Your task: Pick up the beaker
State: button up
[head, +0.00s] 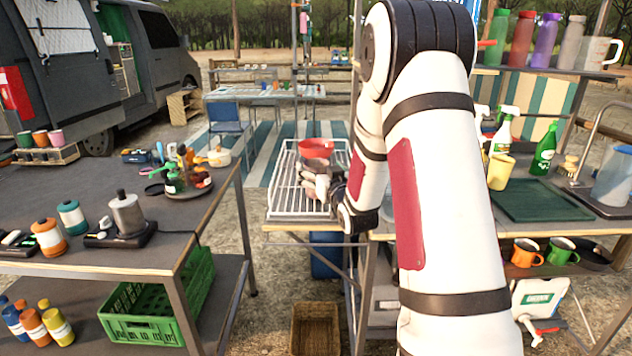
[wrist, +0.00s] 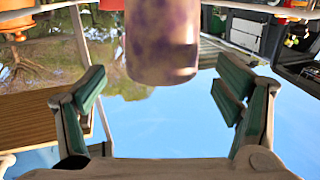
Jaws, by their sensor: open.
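A pale, purple-mottled round vessel (wrist: 162,40), which I take for the beaker, shows at the top middle of the wrist view. It lies between the lines of the two fingers, its upper part cut off by the frame edge. My gripper (wrist: 163,84) is open, one finger on each side, with a gap to the vessel on both sides. The wrist picture appears upside down, with sky at the bottom. In the head view my gripper (head: 322,184) is small, at the white dish rack (head: 292,203); I cannot make out the vessel clearly there.
To the right are a green tray (head: 535,202), a green bottle (head: 544,150) and a clear jug (head: 614,178). The left table (head: 130,240) holds several pots and jars.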

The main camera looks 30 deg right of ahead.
aim_at(316, 162)
jog(key=shift+x, duration=1.85)
jog(key=shift+a, duration=0.1)
jog(key=c, duration=1.2)
jog(key=shift+r, duration=0.15)
